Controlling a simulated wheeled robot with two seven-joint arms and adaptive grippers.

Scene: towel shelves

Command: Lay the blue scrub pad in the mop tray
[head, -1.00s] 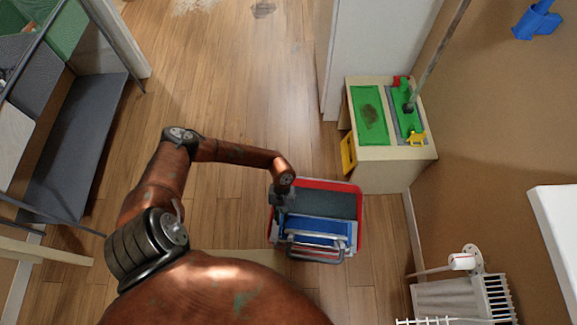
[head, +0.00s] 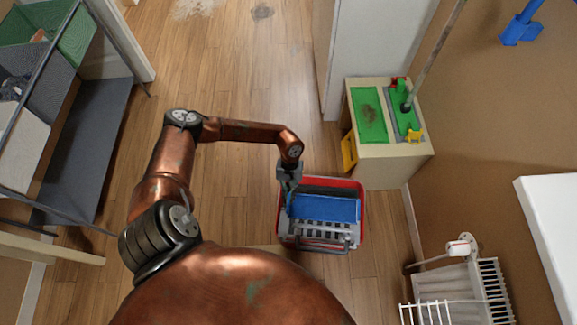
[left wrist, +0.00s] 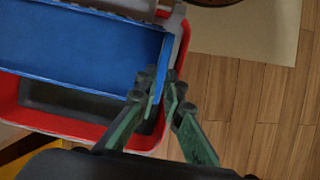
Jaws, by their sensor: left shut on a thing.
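The blue scrub pad (head: 323,208) is a flat rectangle over the red bucket with the grey wringer; it fills the upper left of the left wrist view (left wrist: 80,40). My left gripper (head: 289,190) is shut on the pad's near end in the left wrist view (left wrist: 165,92), with the fingers on either side of its edge. The pad looks raised above the wringer, though the exact gap is unclear. A green tray (head: 398,122) with a grey border, where a mop handle stands, is on the beige cabinet. My right gripper is not in view.
The red bucket (head: 361,205) has a grey slatted wringer (head: 320,232). A stained green panel (head: 368,115), a yellow clip (head: 414,136) and a red clip are on the cabinet. Shelves stand at left, a white radiator (head: 455,290) at lower right.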

